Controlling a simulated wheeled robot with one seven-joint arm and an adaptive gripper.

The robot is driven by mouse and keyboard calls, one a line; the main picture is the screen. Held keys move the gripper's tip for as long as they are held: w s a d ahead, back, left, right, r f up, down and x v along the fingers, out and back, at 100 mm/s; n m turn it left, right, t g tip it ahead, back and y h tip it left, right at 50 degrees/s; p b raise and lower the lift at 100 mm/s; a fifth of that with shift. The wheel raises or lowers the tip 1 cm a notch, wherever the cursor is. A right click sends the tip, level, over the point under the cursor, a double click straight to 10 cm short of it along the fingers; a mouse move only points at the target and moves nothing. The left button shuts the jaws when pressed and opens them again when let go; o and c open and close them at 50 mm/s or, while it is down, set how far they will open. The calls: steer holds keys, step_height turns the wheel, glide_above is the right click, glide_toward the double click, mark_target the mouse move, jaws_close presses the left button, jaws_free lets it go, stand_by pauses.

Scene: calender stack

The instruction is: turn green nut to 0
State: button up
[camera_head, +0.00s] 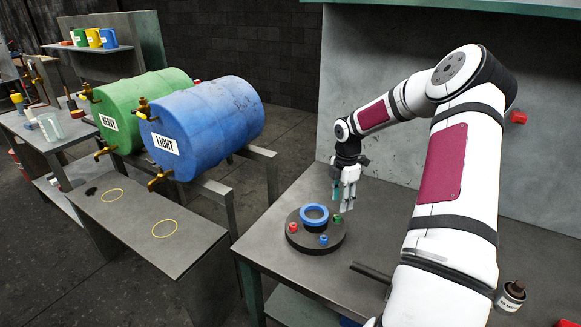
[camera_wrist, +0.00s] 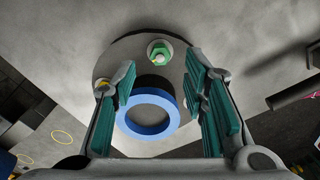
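The green nut (camera_head: 337,219) sits on the right side of a round dark base (camera_head: 316,248). In the wrist view the green nut (camera_wrist: 159,52) shows a pale spot at its centre, just beyond and between my fingertips. No number beside it can be read. My gripper (camera_head: 345,205) points down above the base's right side. In the wrist view my gripper (camera_wrist: 161,72) is open, its green-padded fingers apart with nothing between them. A blue ring (camera_head: 315,214) stands at the base's middle.
Red (camera_head: 293,227) and blue (camera_head: 323,239) nuts sit around the base. The grey table (camera_head: 285,258) has a dark bar and a small bottle (camera_head: 511,296) at right.

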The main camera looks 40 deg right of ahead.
mark_target(339, 215)
step_height(339, 215, up, 8)
steer(key=a+r+m+h+b, duration=0.1)
steer(key=a+r+m, duration=0.2)
steer(key=a+r, duration=0.3)
steer(key=a+r+m+h+b, duration=0.2)
steer(key=a+r, duration=0.3)
steer(key=a, duration=0.9)
steer(key=shift+s+r+m, duration=0.3)
steer(key=shift+r+m, duration=0.05)
steer(key=shift+m, duration=0.15)
steer(key=s+a+r+m+t+y, duration=0.1)
steer(key=s+a+r+m+t, duration=0.1)
steer(key=s+a+m, duration=0.3)
steer(key=s+a+r+m+t+y, duration=0.2)
steer(key=s+a+r+m+t, duration=0.1)
steer(key=s+a, duration=0.9)
steer(key=shift+a+r+m, duration=0.5)
steer(key=shift+r+m, duration=0.4)
